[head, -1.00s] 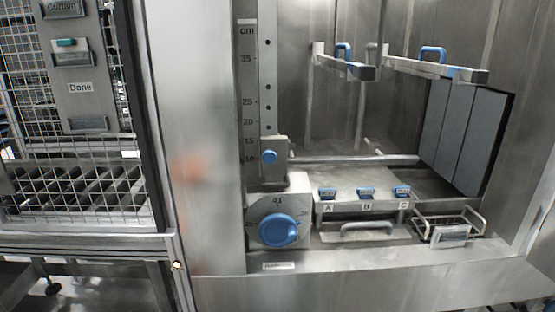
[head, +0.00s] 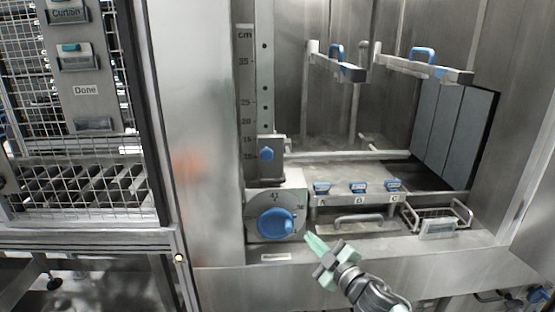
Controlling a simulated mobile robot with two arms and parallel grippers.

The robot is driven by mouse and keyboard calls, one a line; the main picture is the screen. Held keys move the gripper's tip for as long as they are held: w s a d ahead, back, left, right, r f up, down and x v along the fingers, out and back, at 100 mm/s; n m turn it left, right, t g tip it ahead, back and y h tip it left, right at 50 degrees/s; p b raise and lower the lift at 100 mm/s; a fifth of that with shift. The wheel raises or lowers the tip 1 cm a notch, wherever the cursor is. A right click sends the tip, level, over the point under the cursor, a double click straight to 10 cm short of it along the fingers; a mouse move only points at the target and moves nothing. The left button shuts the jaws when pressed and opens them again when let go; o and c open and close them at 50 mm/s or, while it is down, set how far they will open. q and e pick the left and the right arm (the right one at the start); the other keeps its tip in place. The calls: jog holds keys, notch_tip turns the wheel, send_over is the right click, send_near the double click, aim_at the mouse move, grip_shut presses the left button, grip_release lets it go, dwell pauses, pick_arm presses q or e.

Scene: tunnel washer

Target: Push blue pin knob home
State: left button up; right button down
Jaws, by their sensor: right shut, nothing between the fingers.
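The blue pin knob (head: 267,154) is a small round knob on the front of a metal slider block (head: 271,172), beside the upright cm scale (head: 246,100). The block sits low on the scale, near the 10 to 15 marks. How deep the pin is seated cannot be told from this view. My right gripper (head: 312,241) is green-tipped and shut with nothing in it. It is in front of the machine's lower ledge, below and right of the knob and well apart from it. My left gripper is not in view.
A large blue dial (head: 276,224) is just below the slider block. Right of it are blue clips (head: 358,187) over labels, a grey bar handle (head: 358,219) and a wire basket (head: 437,222). Two rails with blue handles (head: 422,56) hang above. A mesh cage (head: 60,130) stands left.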

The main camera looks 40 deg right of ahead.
aim_at(267, 154)
notch_tip(267, 154, up, 22)
jog(key=s+a+r+n+g+y, duration=0.15)
jog(key=n+g+y, duration=0.25)
jog(key=n+y, duration=1.35)
jog(key=w+a+f+n+h+p, duration=0.1)
jog(key=w+a+p, duration=0.3)
jog(key=w, duration=0.5)
jog(key=shift+w+a+n+h+p, duration=0.15)
jog(key=shift+w+n+h+p, duration=0.2)
jog(key=shift+n+h+p, duration=0.55)
jog(key=shift+f+m, duration=0.1)
jog(key=shift+m, duration=0.25)
